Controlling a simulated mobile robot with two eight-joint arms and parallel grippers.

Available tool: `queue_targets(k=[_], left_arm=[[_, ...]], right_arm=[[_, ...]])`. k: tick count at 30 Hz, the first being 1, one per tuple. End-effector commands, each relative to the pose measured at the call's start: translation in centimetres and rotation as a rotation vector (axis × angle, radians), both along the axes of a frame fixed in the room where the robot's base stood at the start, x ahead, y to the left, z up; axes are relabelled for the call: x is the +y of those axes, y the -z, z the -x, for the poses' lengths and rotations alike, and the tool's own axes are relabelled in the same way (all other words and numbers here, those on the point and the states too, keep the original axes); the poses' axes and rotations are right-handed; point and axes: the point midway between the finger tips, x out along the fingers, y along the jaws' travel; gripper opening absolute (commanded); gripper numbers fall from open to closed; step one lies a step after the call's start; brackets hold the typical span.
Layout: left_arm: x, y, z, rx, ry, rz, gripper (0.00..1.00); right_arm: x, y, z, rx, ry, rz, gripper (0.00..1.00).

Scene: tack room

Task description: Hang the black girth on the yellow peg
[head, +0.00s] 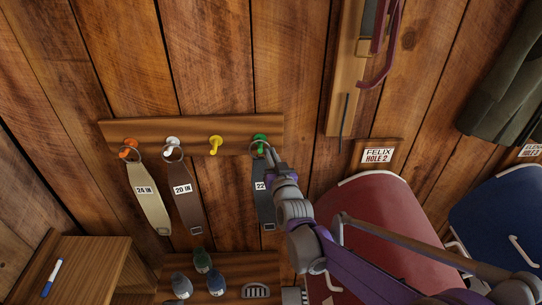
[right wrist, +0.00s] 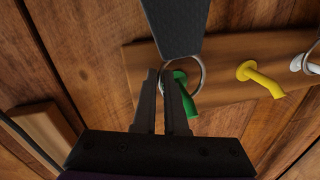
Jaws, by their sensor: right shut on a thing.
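The black girth (head: 262,196), labelled 22, hangs from the green peg (head: 259,139) by its metal ring. In the right wrist view its dark strap (right wrist: 176,28) and ring (right wrist: 203,75) show, with the ring around the green peg (right wrist: 184,98). My right gripper (right wrist: 162,75) is shut on the edge of the ring, beside the green peg; in the head view the gripper (head: 268,152) partly covers this spot. The yellow peg (head: 215,145) is empty, just left of the green one; it also shows in the right wrist view (right wrist: 262,80). My left gripper is not in view.
A tan girth (head: 151,205) hangs on the orange peg (head: 129,147), a brown girth (head: 187,202) on the white peg (head: 171,143). Bottles (head: 202,261) stand below the peg board (head: 195,126). A red saddle rack cover (head: 368,215) is at right.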

Motion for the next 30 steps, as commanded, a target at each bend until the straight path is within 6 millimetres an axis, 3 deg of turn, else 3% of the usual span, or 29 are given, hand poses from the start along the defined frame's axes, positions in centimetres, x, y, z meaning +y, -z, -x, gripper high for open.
queue_targets(k=[6, 17, 30], left_arm=[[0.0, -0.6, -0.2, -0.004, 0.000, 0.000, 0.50], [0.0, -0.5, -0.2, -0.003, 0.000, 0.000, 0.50], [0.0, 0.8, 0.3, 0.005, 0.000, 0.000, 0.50]], right_arm=[[0.0, -1.0, 0.0, -0.002, 0.000, -0.001, 0.00], [0.0, -1.0, 0.1, -0.002, 0.000, -0.001, 0.00], [0.0, -0.9, 2.6, -0.002, 0.000, -0.001, 0.00]])
